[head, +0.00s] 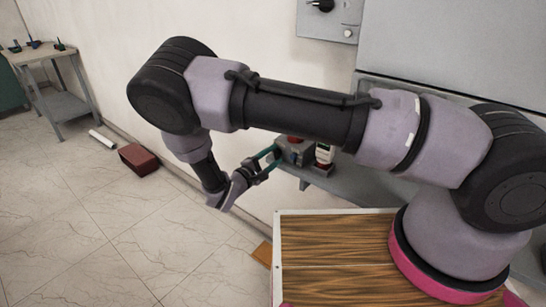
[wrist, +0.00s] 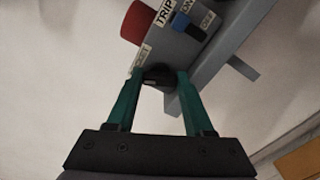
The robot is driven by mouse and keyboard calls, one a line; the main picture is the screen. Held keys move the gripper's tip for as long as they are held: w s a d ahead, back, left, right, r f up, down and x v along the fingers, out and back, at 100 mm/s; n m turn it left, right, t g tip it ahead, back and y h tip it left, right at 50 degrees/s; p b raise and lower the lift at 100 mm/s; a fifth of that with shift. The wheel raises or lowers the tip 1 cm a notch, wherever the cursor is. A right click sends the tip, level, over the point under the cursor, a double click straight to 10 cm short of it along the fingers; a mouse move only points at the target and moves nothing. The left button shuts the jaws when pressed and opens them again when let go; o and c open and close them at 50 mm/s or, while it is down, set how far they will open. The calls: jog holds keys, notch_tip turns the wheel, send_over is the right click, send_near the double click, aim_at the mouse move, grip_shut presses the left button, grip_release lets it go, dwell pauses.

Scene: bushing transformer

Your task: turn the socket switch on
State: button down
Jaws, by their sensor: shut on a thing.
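A grey control box (head: 293,152) is fixed by the wall, and it also shows in the wrist view (wrist: 190,48). In the wrist view a black knob (wrist: 158,78), the socket switch, sits on the box below a small white label that is only partly legible. My gripper (wrist: 159,76) has its two green fingers on either side of this knob and is shut on it. In the head view my gripper (head: 275,156) reaches the left side of the box; the knob is hidden there. The knob's exact turn angle cannot be told.
A red button (wrist: 137,23) marked TRIP and a blue switch (wrist: 189,27) are on the box near the knob. A red and white item (head: 324,153) stands right of the box. A dark red block (head: 138,158) lies on the open tiled floor.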

jog(key=m, duration=0.3)
jog(key=shift+m, duration=0.4)
jog(key=shift+a+m, duration=0.15)
jog(key=shift+m, duration=0.35)
jog(key=shift+c, duration=1.4)
grip_release()
